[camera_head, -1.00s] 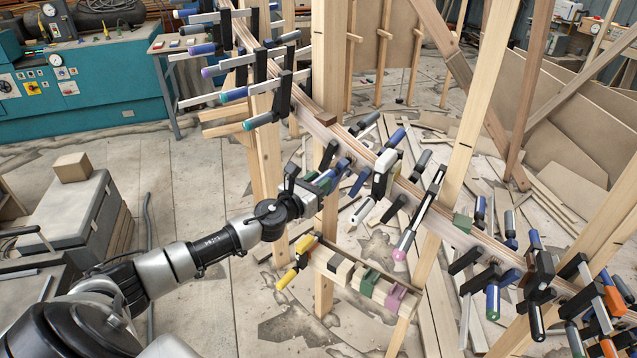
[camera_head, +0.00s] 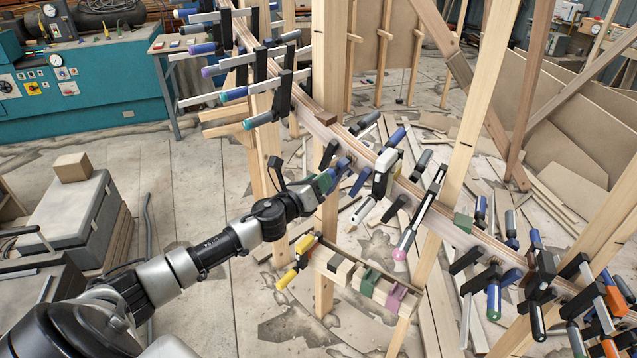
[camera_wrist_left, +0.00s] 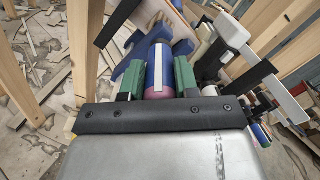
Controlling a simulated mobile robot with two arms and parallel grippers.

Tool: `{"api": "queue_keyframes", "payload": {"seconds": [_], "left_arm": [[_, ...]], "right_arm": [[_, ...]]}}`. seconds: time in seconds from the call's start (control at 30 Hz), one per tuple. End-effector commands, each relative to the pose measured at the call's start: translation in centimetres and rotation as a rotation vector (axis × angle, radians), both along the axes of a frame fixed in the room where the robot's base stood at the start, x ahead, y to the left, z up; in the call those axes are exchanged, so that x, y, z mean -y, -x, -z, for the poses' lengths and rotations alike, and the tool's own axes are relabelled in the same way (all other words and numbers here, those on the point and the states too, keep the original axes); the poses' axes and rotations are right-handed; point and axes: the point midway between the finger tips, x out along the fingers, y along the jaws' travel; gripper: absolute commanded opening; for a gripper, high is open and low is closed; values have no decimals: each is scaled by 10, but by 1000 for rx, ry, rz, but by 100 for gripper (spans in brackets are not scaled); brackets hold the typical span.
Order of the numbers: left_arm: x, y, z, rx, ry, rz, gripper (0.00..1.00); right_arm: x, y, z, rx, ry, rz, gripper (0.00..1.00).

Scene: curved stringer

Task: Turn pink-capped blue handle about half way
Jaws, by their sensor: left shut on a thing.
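The blue handle (camera_wrist_left: 152,68) has a pink cap (camera_wrist_left: 160,93) and a pale stripe along its side. In the left wrist view it lies between the two green fingers of my left gripper (camera_wrist_left: 158,77), which is shut on it. In the head view my left gripper (camera_head: 326,181) reaches the curved wooden stringer (camera_head: 405,188) from the lower left. There the fingers hide most of the handle, and its cap cannot be made out. My right gripper is not in view.
Several other clamps line the stringer, including a white-and-black one (camera_head: 383,172) just right of my gripper. A pink-tipped clamp handle (camera_head: 400,254) hangs further right. An upright post (camera_head: 326,235) stands behind the gripper.

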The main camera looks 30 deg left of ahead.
Motion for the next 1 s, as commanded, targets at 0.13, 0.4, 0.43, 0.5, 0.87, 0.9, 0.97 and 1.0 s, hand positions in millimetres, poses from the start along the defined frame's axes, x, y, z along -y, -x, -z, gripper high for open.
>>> {"api": "queue_keyframes", "payload": {"seconds": [0.13,0.4,0.43,0.5,0.87,0.9,0.97,1.0], "left_arm": [[0,0,0,-12,142,0,7],[-1,0,1,-34,399,0,7],[-1,0,1,-36,426,0,7],[-1,0,1,-42,492,0,7],[-1,0,1,-69,809,0,7],[-1,0,1,-71,839,0,7],[-1,0,1,-75,878,0,7],[-1,0,1,-77,904,-1,7]], "right_arm": [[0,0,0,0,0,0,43],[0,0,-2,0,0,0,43],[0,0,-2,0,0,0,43],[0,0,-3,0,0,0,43],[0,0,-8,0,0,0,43],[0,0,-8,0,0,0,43],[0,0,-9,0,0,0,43],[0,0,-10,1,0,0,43]]}}
